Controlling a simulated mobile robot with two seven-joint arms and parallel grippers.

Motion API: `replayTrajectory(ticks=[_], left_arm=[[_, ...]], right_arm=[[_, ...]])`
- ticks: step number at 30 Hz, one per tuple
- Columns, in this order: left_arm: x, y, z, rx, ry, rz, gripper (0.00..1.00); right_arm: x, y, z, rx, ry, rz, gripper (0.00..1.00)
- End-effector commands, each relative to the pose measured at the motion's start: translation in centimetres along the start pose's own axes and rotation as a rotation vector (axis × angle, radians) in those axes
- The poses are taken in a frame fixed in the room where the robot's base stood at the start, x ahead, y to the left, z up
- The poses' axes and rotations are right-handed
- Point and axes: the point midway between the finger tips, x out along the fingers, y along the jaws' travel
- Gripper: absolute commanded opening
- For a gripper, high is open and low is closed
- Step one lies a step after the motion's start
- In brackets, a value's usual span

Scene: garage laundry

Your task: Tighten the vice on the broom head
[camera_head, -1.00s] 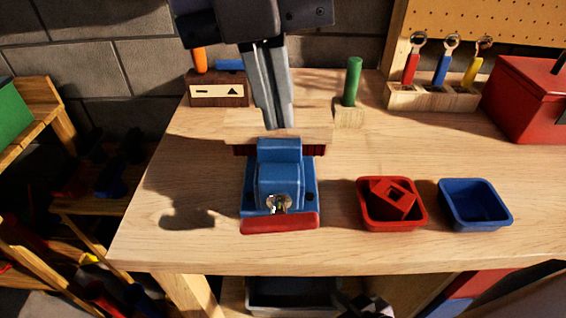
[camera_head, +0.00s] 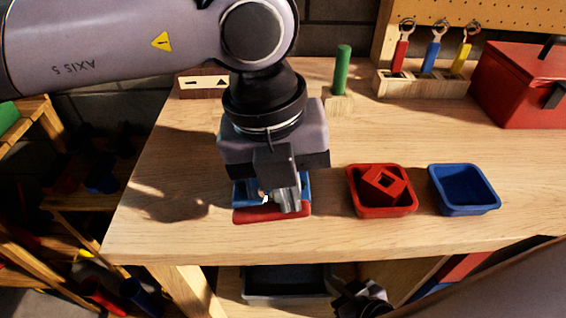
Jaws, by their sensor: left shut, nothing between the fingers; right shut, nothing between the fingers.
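The gripper body and wrist hide the vice's top and jaws, and the broom head is hidden from view. My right gripper (camera_head: 362,300) is low at the bottom of the view, below the bench's front edge, partly visible and shut.
To the right of the vice are a red bin (camera_head: 381,205) holding a red block (camera_head: 384,184) and an empty blue bin (camera_head: 464,190). Behind stand a green peg (camera_head: 342,72), a tool rack (camera_head: 427,87) and a red toolbox (camera_head: 522,88). The bench's front left is clear.

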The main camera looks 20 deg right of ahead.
Motion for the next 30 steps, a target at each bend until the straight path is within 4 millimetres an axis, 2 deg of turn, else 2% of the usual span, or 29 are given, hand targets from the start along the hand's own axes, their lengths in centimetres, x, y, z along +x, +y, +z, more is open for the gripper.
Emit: replayTrajectory(ticks=[30], left_arm=[[0.58,-0.14,0.03,0.000,-0.001,0.001,0.00]], right_arm=[[0.70,-0.22,0.78,0.007,-0.002,-0.006,0.00]])
